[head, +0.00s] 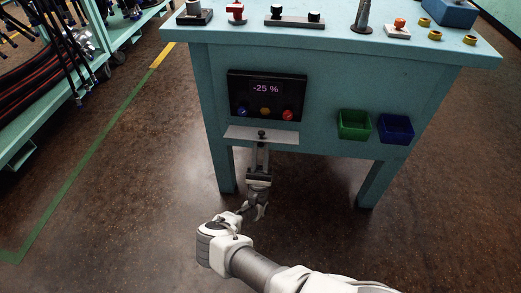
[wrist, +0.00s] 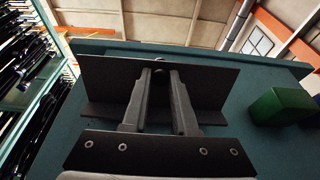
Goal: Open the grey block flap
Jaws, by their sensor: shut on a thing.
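The grey flap (head: 285,134) sticks out from the bench front, just below the black box, and has a small dark knob (head: 262,133) at its middle. In the wrist view the flap (wrist: 105,80) is a wide dark plate with the knob (wrist: 159,71) at its centre. My gripper (head: 262,147) reaches up from below to the flap. In the wrist view its fingers (wrist: 160,76) are closed around the knob, and they hide part of it and the flap's middle.
The black box (head: 267,97) shows "-25 %" above coloured buttons. A green bin (head: 354,124) and a blue bin (head: 396,128) hang to the right on the teal bench (head: 330,70). Racks with hoses (head: 60,50) stand at left. The floor around my arm is clear.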

